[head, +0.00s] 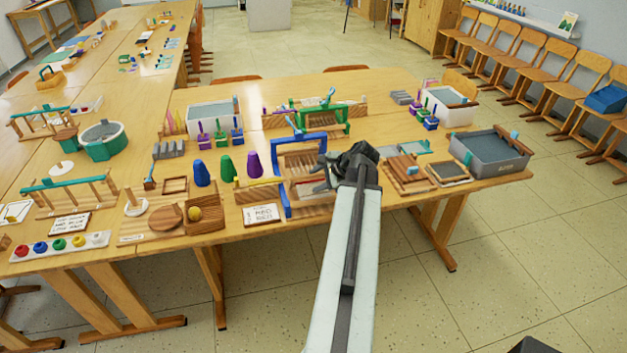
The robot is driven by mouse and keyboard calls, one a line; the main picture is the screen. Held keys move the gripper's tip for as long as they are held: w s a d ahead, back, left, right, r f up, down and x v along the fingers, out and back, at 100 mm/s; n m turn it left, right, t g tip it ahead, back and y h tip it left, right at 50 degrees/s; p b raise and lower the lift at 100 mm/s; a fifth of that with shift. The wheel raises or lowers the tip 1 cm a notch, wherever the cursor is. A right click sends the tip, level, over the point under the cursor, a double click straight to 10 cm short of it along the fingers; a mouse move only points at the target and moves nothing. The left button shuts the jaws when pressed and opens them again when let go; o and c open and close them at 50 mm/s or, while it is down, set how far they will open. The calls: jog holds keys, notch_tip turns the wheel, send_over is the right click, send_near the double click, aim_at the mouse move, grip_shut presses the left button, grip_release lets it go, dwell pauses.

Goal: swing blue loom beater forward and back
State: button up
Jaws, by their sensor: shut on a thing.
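The blue loom beater (281,179) is an upright blue frame on a small wooden loom (301,165) at the front middle of the near table. Its left leg comes down near the table's front edge. My gripper (327,170) is at the right side of this frame, shut on its right leg as far as I can see. My dark wrist and arm hide part of the loom's right side and the exact contact. A similar green loom beater (319,116) stands on another wooden loom just behind.
Small wooden frames (408,172) and a grey tub (489,150) are to the right. Chairs (536,72) line the right wall.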

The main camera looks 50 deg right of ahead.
dwell(0.3)
jog(key=shift+r+p, duration=0.2)
jog(key=shift+p, duration=0.1)
jog(key=p+v, duration=0.5)
jog(key=v, duration=0.2)
jog(key=shift+s, duration=0.25)
jog(key=shift+r, duration=0.1)
